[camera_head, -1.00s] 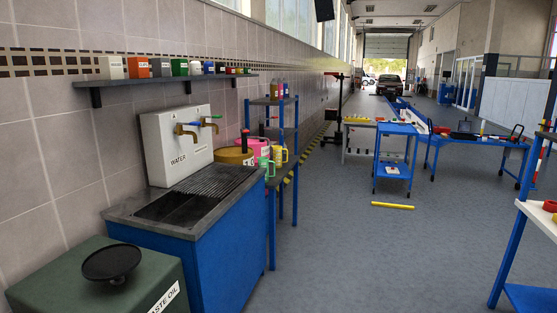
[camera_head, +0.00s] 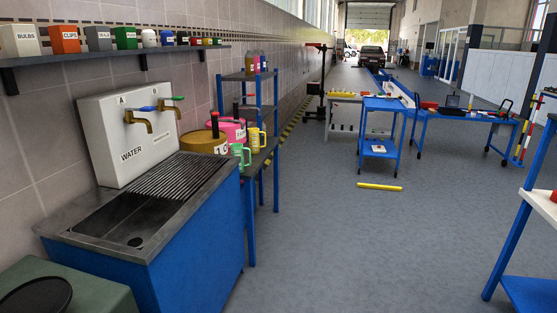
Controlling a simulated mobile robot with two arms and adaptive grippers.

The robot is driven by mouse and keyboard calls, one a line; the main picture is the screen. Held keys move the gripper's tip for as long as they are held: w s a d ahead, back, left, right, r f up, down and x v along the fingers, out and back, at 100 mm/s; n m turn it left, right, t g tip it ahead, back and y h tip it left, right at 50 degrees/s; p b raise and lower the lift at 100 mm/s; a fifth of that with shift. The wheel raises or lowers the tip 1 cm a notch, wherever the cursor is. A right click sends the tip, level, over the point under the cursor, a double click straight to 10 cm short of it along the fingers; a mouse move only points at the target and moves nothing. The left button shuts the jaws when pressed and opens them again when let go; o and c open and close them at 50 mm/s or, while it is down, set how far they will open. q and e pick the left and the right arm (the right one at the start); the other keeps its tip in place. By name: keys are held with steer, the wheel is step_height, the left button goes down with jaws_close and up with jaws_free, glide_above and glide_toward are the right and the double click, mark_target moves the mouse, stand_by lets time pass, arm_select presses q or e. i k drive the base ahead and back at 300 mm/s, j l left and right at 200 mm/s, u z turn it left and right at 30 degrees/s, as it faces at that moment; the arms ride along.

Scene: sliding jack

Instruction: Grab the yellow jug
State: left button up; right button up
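The yellow jug (camera_head: 256,139) stands upright on the blue-legged shelf rack just past the sink, with its handle toward the right. A green jug (camera_head: 240,155) stands in front of it, to its left, and a pink container (camera_head: 232,128) is behind it on the left. A larger brownish-yellow container (camera_head: 203,142) with a dark upright part stands nearer the sink. Neither of my grippers shows in the head view.
A blue sink cabinet (camera_head: 200,237) and a green waste-oil box (camera_head: 95,277) stand at the near left. A yellow bar (camera_head: 380,187) lies on the floor ahead. A blue-legged bench (camera_head: 527,285) is at the right.

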mark_target(254, 139)
steer(key=i, duration=2.05)
